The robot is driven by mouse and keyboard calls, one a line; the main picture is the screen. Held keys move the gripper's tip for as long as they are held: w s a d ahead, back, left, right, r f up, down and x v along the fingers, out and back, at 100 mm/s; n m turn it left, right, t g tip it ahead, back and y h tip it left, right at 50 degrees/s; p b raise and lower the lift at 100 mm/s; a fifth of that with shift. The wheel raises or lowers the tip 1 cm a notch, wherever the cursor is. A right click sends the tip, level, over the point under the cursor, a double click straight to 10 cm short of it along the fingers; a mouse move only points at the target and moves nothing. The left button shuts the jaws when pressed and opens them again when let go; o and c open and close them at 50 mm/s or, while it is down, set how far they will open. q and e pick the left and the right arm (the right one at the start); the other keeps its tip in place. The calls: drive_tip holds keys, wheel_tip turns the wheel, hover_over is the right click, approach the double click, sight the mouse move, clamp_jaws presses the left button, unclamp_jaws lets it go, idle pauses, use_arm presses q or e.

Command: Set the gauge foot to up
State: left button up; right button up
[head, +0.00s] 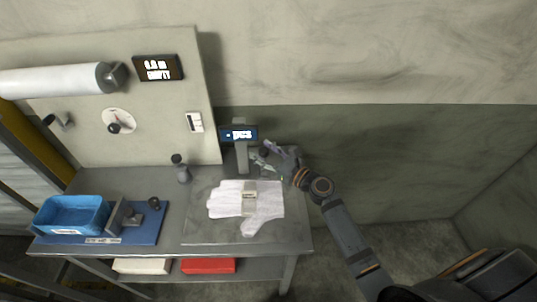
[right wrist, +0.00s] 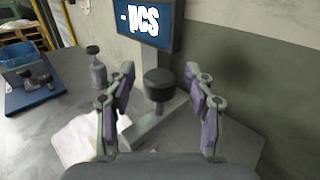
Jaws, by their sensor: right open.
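The gauge (head: 242,158) is a grey post with a dark display (head: 239,134) reading "- pcs", at the back right of the bench. A black knob (right wrist: 158,84) on a short stem stands by the post. My right gripper (head: 266,157) is open beside the gauge. In the right wrist view its two fingers stand either side of the knob, with gaps to both. I cannot tell whether the gauge foot is up or down. My left gripper is not in view.
A blue bin (head: 70,214) and a stamp-like tool with a black knob (head: 154,203) sit on a blue board at the left. A grey, black-topped object (head: 182,171) stands near the panel. The panel carries a white roll (head: 50,80), a dial (head: 119,121) and another display (head: 158,68).

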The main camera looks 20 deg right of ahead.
drive_tip(key=v, duration=1.2)
drive_tip(key=shift+d, duration=0.1)
